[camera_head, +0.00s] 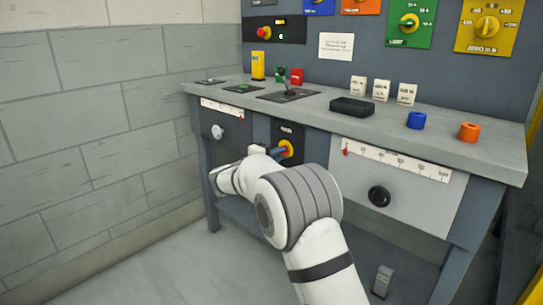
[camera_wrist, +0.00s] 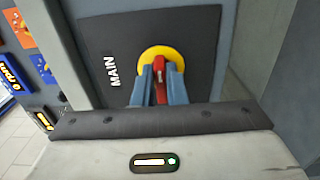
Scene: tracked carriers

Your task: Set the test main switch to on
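The main switch is a red handle on a yellow disc (camera_wrist: 161,58), set in a dark panel (camera_wrist: 110,35) lettered MAIN. Its handle points up and down in the wrist view, parallel to the lettering. In the head view the switch (camera_head: 287,147) shows on the bench front, partly covered by my gripper. My gripper (camera_wrist: 160,80) has its two blue fingers on either side of the red handle, close against it with no clear gap. It also shows at the switch in the head view (camera_head: 277,151). Any on or off marks are too small to read or hidden.
The grey bench top (camera_head: 325,117) carries a black box (camera_head: 352,107), white cards, a blue ring (camera_head: 416,120) and an orange ring (camera_head: 469,132). A drawer with a black knob (camera_head: 379,196) is right of the switch. A block wall stands at left.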

